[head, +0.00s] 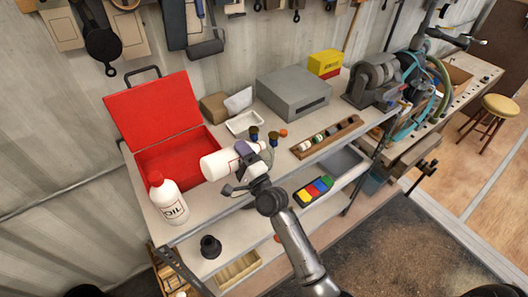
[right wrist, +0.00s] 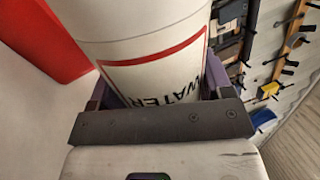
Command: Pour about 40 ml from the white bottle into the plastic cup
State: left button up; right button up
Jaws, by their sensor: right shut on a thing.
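The white bottle (head: 219,165) is in my right gripper (head: 249,163), tilted nearly onto its side above the workbench, with a broad white end to the left. In the right wrist view the bottle (right wrist: 140,45) fills the space between the jaws and shows a red-bordered label reading WATER. My right gripper (right wrist: 160,105) is shut on it. The bottle's mouth is not clearly visible. I cannot make out the plastic cup; it may be hidden behind the bottle or gripper. My left gripper is not in view.
A second white bottle (head: 170,205), red-capped and marked OIL, stands at the bench's front left. An open red case (head: 155,113) is behind. A white tray (head: 244,122), grey box (head: 293,92) and wooden rack (head: 327,137) stand rightward. A black object (head: 210,246) is on the lower shelf.

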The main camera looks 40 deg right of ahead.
jog(key=shift+w+a, duration=0.1)
jog(key=shift+a, duration=0.5)
jog(key=shift+a, duration=0.15)
dwell(0.5)
jog(key=shift+m, duration=0.4)
dwell(0.4)
